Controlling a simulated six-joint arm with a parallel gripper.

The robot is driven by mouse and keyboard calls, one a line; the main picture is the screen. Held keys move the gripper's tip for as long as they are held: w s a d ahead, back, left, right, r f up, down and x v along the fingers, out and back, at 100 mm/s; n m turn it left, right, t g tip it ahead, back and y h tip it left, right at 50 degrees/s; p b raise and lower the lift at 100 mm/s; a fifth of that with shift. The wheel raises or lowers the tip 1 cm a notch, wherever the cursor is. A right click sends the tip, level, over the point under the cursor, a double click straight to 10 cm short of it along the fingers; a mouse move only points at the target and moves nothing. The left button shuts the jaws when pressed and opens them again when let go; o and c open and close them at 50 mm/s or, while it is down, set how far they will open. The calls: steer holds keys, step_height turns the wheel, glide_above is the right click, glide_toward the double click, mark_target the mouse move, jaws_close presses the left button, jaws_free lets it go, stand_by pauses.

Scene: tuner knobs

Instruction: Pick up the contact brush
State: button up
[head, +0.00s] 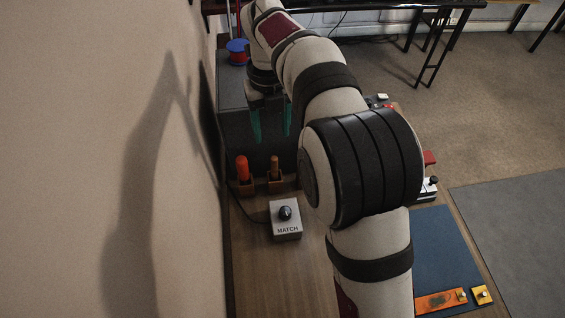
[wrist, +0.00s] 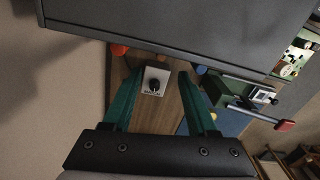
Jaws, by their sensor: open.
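Two upright handled tools stand in small wooden holders by the dark box: an orange-handled tool (head: 242,168) and a slimmer brown-handled tool (head: 274,167). The brown one may be the contact brush; no bristles show, so I cannot be sure. My gripper (head: 271,132) has green fingers, open and empty, above and behind these tools in the head view. In the wrist view my gripper (wrist: 160,75) is spread apart with nothing between the tips. An orange round top (wrist: 119,49) shows beyond the left finger there.
A grey MATCH box (head: 286,228) with a black knob stands in front of the holders; its cable runs left. The large dark box (head: 238,110) carries a blue-and-red spool (head: 238,50). A wall is close on the left. A blue mat (head: 440,245) lies right.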

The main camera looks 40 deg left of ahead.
mark_target(274, 158)
step_height(274, 158, down, 9)
steer(key=shift+d+f, duration=0.15)
steer(key=shift+f, duration=0.05)
jaws_close()
stand_by(0.3)
